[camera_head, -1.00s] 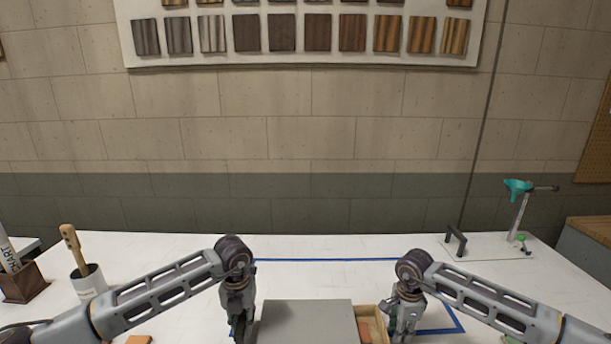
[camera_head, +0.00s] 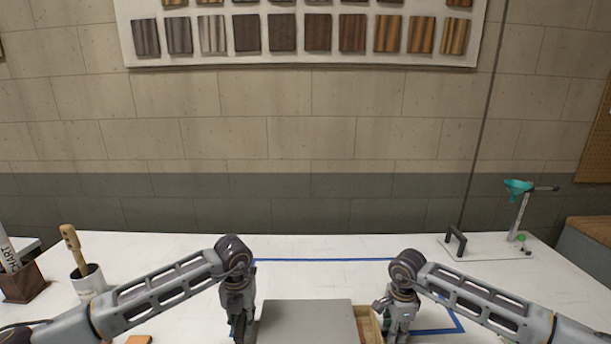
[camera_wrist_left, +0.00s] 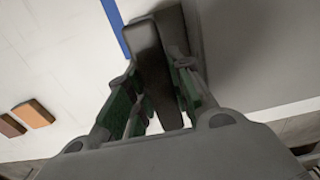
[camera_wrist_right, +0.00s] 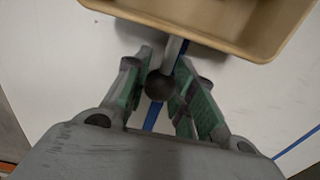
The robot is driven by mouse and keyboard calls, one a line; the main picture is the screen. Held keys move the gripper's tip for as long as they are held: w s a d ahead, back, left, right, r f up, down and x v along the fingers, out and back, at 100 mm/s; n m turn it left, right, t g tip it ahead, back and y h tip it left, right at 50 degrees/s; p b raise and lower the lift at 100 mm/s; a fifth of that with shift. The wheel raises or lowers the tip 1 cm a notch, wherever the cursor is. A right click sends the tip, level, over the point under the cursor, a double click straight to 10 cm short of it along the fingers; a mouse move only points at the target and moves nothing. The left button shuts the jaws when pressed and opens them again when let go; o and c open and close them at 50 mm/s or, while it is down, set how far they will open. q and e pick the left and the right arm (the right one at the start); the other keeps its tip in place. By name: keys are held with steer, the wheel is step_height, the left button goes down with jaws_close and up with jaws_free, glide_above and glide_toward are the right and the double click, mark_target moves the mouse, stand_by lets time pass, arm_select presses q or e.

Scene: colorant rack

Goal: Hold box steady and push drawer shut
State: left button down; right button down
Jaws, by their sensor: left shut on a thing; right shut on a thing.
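The grey box (camera_head: 306,322) sits at the bottom middle of the head view. Its tan drawer (camera_head: 368,322) sticks out partway from the right side. My left gripper (camera_head: 241,328) is at the box's left side. In the left wrist view its green-padded fingers are shut on a dark handle (camera_wrist_left: 155,62) beside the grey box wall (camera_wrist_left: 250,50). My right gripper (camera_head: 398,328) is at the drawer's outer end. In the right wrist view its fingers close around a dark round knob (camera_wrist_right: 160,86) on a short stem in front of the tan drawer (camera_wrist_right: 215,22).
Blue tape (camera_head: 325,260) marks the white table around the box. A cup with a brush (camera_head: 88,280) and a dark holder (camera_head: 22,284) stand at left. A stand with a teal funnel (camera_head: 518,188) is at back right. The table behind the box is clear.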

mark_target(383, 329)
arm_select(q)
steer(key=shift+d, duration=0.15)
arm_select(e)
steer(key=shift+a, duration=2.6)
stand_by(0.3)
steer(key=shift+a, duration=0.7)
steer(key=c, duration=1.1)
jaws_free()
steer(key=shift+d, duration=0.1)
